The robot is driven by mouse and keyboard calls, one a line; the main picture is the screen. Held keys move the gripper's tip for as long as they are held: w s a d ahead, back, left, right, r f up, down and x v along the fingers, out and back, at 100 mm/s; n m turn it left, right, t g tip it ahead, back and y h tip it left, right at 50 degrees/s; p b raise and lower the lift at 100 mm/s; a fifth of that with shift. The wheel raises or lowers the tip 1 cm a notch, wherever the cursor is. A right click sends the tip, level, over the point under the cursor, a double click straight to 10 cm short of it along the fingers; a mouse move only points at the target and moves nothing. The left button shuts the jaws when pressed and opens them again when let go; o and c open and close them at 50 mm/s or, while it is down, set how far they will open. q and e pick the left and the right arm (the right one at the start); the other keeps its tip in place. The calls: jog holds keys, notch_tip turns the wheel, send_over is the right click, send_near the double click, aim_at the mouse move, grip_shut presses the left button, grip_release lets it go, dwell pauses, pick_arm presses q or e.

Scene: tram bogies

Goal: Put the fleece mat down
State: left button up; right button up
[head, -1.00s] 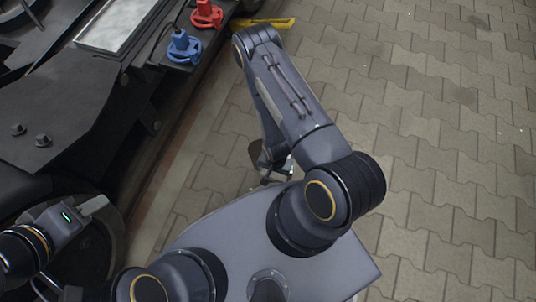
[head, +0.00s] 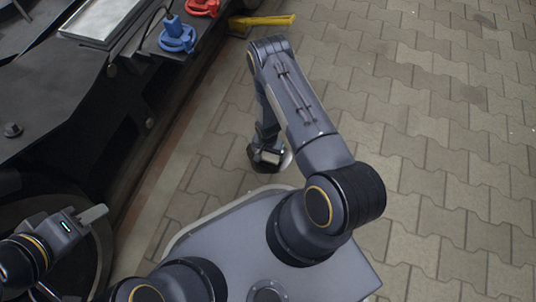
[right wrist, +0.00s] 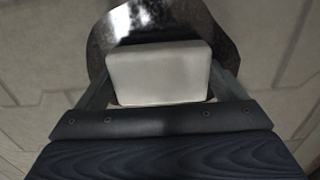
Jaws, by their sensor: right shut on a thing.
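The fleece mat (right wrist: 160,75) looks like a pale, thick block with rounded corners. In the right wrist view it sits between the two fingers of my right gripper (right wrist: 160,92), which is shut on it. Beyond it lies a dark, glossy, roundish patch (right wrist: 215,45). In the head view the mat (head: 268,156) is small and pale, over the dark patch (head: 284,163) on the paving; I cannot tell whether it touches. My left gripper (head: 95,214) is at the lower left, with one pale finger clear and the opening unclear.
A dark bogie frame (head: 60,130) fills the left side, with a blue valve-like part (head: 177,37) and a red one (head: 203,7) on its edge. A yellow bar (head: 262,22) sticks out at the top. Paved floor (head: 440,130) to the right is clear.

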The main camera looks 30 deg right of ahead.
jog(key=shift+f, duration=0.4)
jog(key=shift+f, duration=0.15)
jog(key=o, duration=0.7)
